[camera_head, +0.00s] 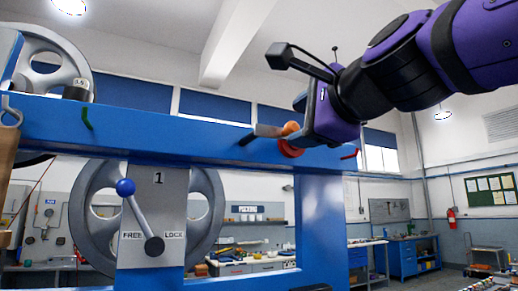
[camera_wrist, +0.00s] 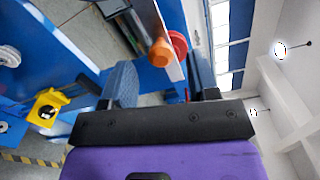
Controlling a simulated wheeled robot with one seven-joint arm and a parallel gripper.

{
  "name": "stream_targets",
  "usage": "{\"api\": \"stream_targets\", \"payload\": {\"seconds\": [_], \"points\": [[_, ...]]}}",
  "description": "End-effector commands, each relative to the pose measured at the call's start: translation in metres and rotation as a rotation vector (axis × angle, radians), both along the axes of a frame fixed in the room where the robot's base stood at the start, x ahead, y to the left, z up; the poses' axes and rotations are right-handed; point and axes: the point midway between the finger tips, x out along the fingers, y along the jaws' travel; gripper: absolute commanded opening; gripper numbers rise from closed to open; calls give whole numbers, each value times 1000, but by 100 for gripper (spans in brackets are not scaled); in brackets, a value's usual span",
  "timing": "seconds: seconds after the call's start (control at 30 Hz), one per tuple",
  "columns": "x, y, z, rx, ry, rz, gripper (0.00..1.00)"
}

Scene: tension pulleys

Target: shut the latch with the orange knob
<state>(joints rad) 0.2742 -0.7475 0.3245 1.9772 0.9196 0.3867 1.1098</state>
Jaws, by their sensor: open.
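The orange knob (camera_head: 291,129) sits at the right end of a short metal latch bar (camera_head: 267,131) near the top edge of the blue beam. A red round part (camera_head: 290,149) is just below the knob. My gripper (camera_head: 305,128) is beside the knob, its body partly covering the knob's right side; its fingertips are hard to make out there. In the wrist view the orange knob (camera_wrist: 160,52) lies beyond the open, empty fingers (camera_wrist: 163,84), roughly between them, with the red part (camera_wrist: 178,43) behind it. I cannot tell whether knob and fingers touch.
The blue beam (camera_head: 190,140) spans the front. Below it a plate marked 1, FREE and LOCK (camera_head: 158,190) carries a lever with a blue ball (camera_head: 125,187) at the FREE side. Grey pulley wheels (camera_head: 48,65) stand left. A red hook (camera_head: 349,154) is right of my gripper.

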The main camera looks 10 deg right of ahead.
Motion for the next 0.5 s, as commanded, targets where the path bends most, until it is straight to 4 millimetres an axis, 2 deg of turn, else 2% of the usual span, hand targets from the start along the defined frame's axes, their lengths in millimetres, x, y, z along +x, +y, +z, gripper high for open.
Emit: {"api": "stream_targets", "payload": {"seconds": [0.03, 0.2, 0.33, 0.5], "points": [[-10, -2, 1, -1, -3, -1, 54], [-35, -10, 0, 1, -2, 0, 54], [-46, -13, 0, 1, -2, 0, 54], [-51, -15, 0, 0, 0, 0, 54]]}}
